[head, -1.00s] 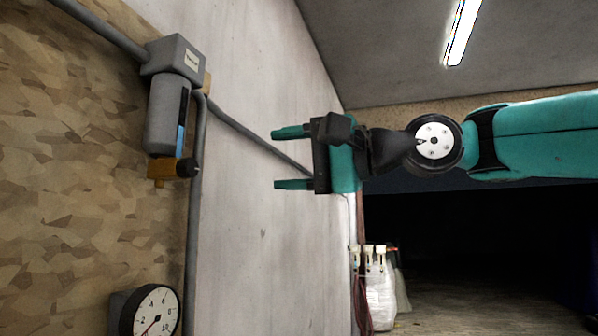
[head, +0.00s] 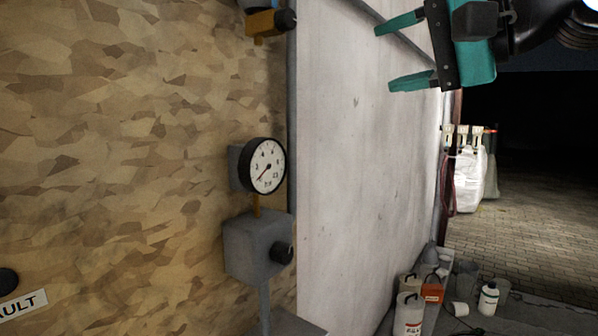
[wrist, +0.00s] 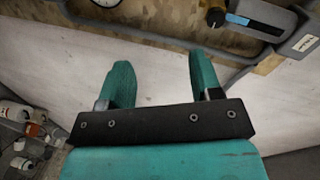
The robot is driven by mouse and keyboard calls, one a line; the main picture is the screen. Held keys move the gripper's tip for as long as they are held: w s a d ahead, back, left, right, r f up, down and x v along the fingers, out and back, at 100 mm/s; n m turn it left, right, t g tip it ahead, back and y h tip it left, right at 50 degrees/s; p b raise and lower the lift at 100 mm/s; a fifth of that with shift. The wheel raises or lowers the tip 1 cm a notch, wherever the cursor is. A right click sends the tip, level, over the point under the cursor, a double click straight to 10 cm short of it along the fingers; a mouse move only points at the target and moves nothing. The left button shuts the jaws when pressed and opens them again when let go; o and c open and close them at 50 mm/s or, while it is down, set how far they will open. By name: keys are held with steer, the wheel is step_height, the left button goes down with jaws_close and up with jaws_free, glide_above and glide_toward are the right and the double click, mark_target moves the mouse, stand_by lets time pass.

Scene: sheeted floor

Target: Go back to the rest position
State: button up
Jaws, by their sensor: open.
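My gripper (head: 398,52) is at the top right of the head view, with its two teal fingers pointing left and spread apart. Nothing is between the fingers. In the wrist view my gripper (wrist: 160,85) is open and empty, its fingers pointing up the picture toward the wall. The fingers are apart from the wall and its fittings. Part of the arm is cut off by the top edge of the head view.
A wooden panel (head: 120,130) bears a pressure gauge (head: 263,166) and a grey box with a black knob (head: 255,243). White bulk bags (head: 466,178) stand at the right. Canisters (head: 408,312) and bottles (head: 488,298) stand at lower right. The paved floor (head: 540,230) beyond looks open.

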steer(key=s+a+f+n+g+h, duration=0.1)
steer(key=s+f+n+g+h, duration=0.15)
steer(key=f, duration=0.75)
steer(key=s+a+f+n+g+h, duration=0.1)
steer(key=s+f+n+g+h, duration=0.2)
steer(key=f, duration=0.7)
steer(key=s+d+f+n+g+h, duration=0.2)
steer(key=s+d+f+n+g, duration=0.1)
steer(key=s+f, duration=0.9)
steer(key=n+g, duration=0.1)
steer(key=n, duration=0.1)
steer(key=shift+d+f+n+h, duration=0.2)
steer(key=shift+d+n+h, duration=0.1)
steer(key=shift+n+h, duration=0.05)
